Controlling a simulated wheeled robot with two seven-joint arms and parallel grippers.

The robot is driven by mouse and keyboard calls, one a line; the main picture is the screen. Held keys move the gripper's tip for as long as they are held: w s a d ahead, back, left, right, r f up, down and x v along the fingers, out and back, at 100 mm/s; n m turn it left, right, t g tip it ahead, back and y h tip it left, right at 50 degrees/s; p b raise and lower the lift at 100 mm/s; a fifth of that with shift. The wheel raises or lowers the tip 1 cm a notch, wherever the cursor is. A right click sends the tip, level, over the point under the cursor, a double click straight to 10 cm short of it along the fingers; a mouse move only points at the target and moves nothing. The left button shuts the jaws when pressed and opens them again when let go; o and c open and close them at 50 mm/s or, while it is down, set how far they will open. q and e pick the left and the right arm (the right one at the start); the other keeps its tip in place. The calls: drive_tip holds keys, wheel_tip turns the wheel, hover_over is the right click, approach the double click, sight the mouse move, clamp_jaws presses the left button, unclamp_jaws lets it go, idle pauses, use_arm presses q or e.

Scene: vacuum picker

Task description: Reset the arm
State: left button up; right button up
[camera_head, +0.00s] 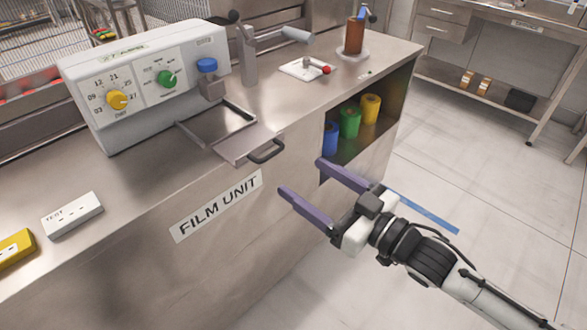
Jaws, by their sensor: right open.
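My right gripper (299,177) comes in from the lower right. Its two purple fingers are spread apart with nothing between them. It hangs in front of the counter's front face, below and to the right of the dark drawer handle (266,151). My left gripper is not in view.
An open shelf holds blue, green (350,122) and yellow rolls. The tiled floor (470,190) at right is clear.

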drive_tip(key=shift+v, duration=1.05)
drive_tip(key=shift+w, duration=0.1)
drive_tip(key=s+d+f+m+g+h, duration=0.1)
drive_tip(key=s+d+f+m+h, duration=0.1)
drive_tip(key=s+f, duration=0.5)
drive_tip(key=s+d+f+m+g+h, duration=0.1)
drive_tip(key=s+d+f+h, duration=0.4)
drive_tip(key=f, duration=0.8)
drive_tip(key=s+d+f+m+g+h, duration=0.2)
drive_tip(key=s+d+f+m+h, duration=0.1)
drive_tip(key=s+f, duration=0.6)
drive_tip(key=shift+d+f+m, duration=0.5)
drive_tip(key=shift+d+f, duration=0.05)
